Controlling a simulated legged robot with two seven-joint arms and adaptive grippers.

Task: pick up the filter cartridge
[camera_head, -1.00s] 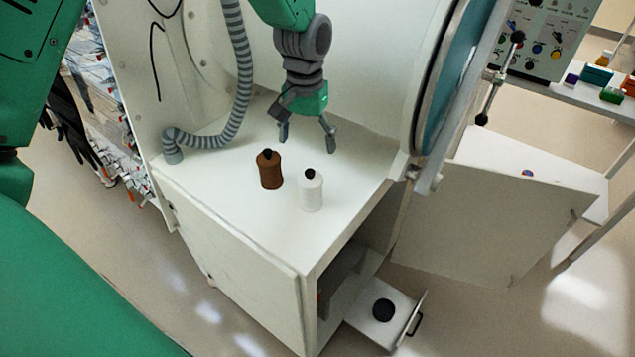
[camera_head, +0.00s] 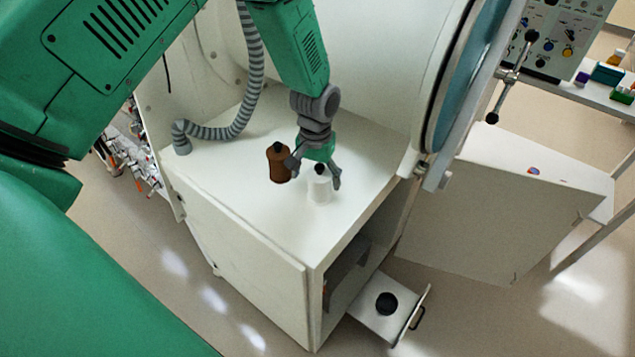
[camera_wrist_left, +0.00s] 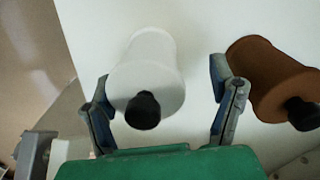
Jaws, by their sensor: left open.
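A white spool-shaped cartridge (camera_head: 319,191) with a black knob on top stands upright on the white cabinet top. It also shows in the left wrist view (camera_wrist_left: 152,70), between the two fingers. A brown piece of similar shape (camera_head: 278,166), also with a black knob, stands just left of it in the head view and shows at right in the wrist view (camera_wrist_left: 268,78). My left gripper (camera_head: 315,176) is open, its fingers at either side of the white cartridge's upper part. A gap shows beside each finger, and I cannot tell of any contact. My right gripper is out of view.
A ribbed grey hose (camera_head: 235,115) meets the cabinet top at the left. A round door (camera_head: 465,90) stands at the right. Below, a drawer (camera_head: 372,322) with a black disc is pulled out. The cabinet top's front part is clear.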

